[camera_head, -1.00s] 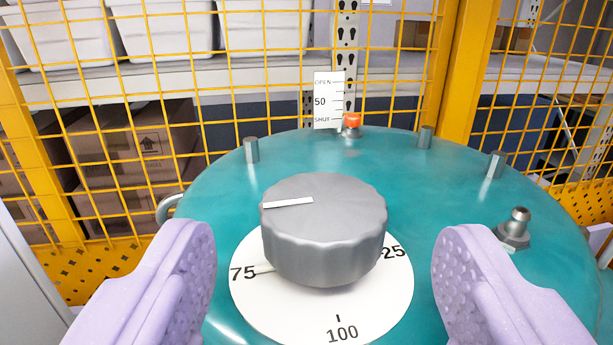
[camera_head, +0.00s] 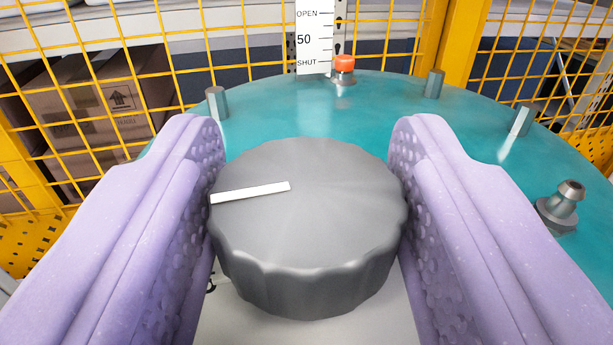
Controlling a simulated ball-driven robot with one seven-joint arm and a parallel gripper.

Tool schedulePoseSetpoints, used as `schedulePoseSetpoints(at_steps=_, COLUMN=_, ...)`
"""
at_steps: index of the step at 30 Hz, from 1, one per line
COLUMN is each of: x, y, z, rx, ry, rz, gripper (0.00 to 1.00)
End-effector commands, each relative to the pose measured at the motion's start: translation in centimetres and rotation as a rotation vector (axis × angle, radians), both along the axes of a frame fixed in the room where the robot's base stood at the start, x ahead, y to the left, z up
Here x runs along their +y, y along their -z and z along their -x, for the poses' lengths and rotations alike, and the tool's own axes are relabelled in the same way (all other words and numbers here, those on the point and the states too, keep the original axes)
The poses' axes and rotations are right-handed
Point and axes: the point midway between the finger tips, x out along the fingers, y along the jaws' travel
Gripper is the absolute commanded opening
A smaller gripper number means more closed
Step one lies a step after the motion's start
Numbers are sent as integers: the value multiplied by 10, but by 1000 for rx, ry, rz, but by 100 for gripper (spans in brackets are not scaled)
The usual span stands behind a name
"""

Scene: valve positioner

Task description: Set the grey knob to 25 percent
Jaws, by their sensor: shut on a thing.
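The grey knob (camera_head: 310,220) fills the middle of the view, with a fluted side and a flat top. Its white pointer line (camera_head: 250,192) runs from near the centre to the left edge, tilted slightly down at its outer end. My gripper (camera_head: 308,185) has its two purple fingers on either side of the knob, shut on it. The white dial plate (camera_head: 300,325) under the knob shows only in part; its numbers are hidden by the knob and fingers.
The knob sits on a teal round housing (camera_head: 480,125) with several metal studs and a fitting (camera_head: 560,205) at right. An orange-tipped indicator (camera_head: 345,65) stands before a scale (camera_head: 314,38) at SHUT. A yellow mesh fence (camera_head: 225,50) stands behind.

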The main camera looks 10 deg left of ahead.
Motion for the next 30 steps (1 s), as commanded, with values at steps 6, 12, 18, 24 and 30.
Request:
schedulePoseSetpoints(at_steps=6, x=2, y=-2, z=0, rx=1, ry=78, rz=-1, gripper=22)
schedulePoseSetpoints(at_steps=12, x=3, y=-3, z=1, rx=3, ry=220, rz=2, gripper=22)
schedulePoseSetpoints(at_steps=18, x=4, y=-4, z=0, rx=3, ry=383, rz=2, gripper=22)
schedulePoseSetpoints(at_steps=24, x=4, y=-3, z=0, rx=2, ry=524, rz=3, gripper=22)
schedulePoseSetpoints(at_steps=30, x=4, y=-2, z=0, rx=1, ry=621, rz=1, gripper=22)
